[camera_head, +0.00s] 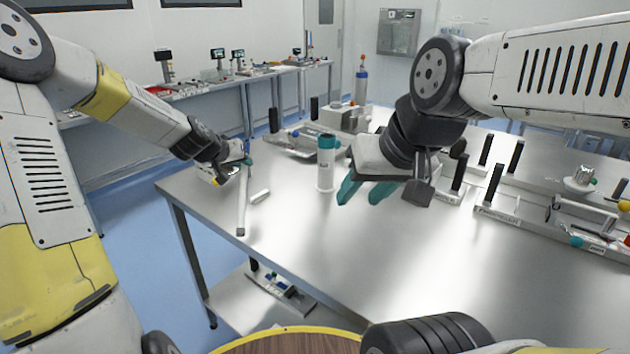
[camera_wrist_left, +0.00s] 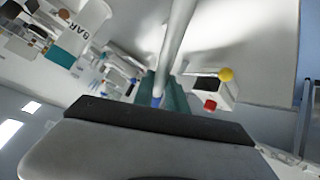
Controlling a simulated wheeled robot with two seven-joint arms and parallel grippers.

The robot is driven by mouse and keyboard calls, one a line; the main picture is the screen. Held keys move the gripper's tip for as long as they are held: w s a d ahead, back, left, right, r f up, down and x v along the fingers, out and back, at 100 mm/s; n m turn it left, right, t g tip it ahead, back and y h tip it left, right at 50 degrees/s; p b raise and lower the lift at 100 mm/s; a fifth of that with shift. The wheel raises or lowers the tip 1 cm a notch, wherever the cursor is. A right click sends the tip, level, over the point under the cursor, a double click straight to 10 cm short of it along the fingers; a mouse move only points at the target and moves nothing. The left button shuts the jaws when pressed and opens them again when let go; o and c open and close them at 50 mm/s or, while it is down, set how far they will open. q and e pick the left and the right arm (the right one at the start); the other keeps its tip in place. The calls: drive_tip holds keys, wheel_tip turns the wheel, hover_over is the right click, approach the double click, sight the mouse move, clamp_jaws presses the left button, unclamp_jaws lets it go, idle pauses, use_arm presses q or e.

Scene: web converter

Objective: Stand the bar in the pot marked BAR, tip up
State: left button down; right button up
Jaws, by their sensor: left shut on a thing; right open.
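The bar (camera_head: 242,205) is a thin pale grey rod with a darker lower end, hanging nearly upright near the table's left edge. My left gripper (camera_head: 243,160) is shut on its upper part; in the left wrist view the bar (camera_wrist_left: 178,45) runs away from the teal fingers (camera_wrist_left: 168,92), with blue at its near end. I cannot tell whether its lower end touches the table. The pot marked BAR (camera_head: 326,170) is a white cylinder with a teal rim, upright, right of the bar; its lettering shows in the left wrist view (camera_wrist_left: 82,32). My right gripper (camera_head: 368,190) is open and empty, right of the pot.
A short white cylinder (camera_head: 260,196) lies between the bar and the pot. Racks with black posts (camera_head: 495,183) fill the right. The table's front middle (camera_head: 340,250) is clear.

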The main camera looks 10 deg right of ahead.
use_arm(q)
drive_tip(key=w+d+r+t, duration=0.5)
drive_tip(key=d+r, duration=0.4)
drive_tip(key=r, duration=0.3)
drive_tip(key=w+d+r+t, duration=0.5)
drive_tip(key=d+r, duration=0.3)
drive_tip(key=r, duration=0.3)
drive_tip(key=s+d+r+m+t, duration=0.15)
drive_tip(key=s+d+r, duration=0.25)
drive_tip(key=d+r, duration=0.6)
wheel_tip(320, 180, down, 26)
drive_tip(key=a, duration=0.1)
drive_tip(key=shift+w+a+t, duration=0.2)
drive_tip(key=shift+a+t, duration=0.05)
drive_tip(key=shift+t, duration=0.2)
drive_tip(key=shift+f, duration=0.1)
drive_tip(key=c, duration=1.7)
unclamp_jaws()
drive_tip(key=o, duration=0.4)
drive_tip(key=shift+c, duration=0.2)
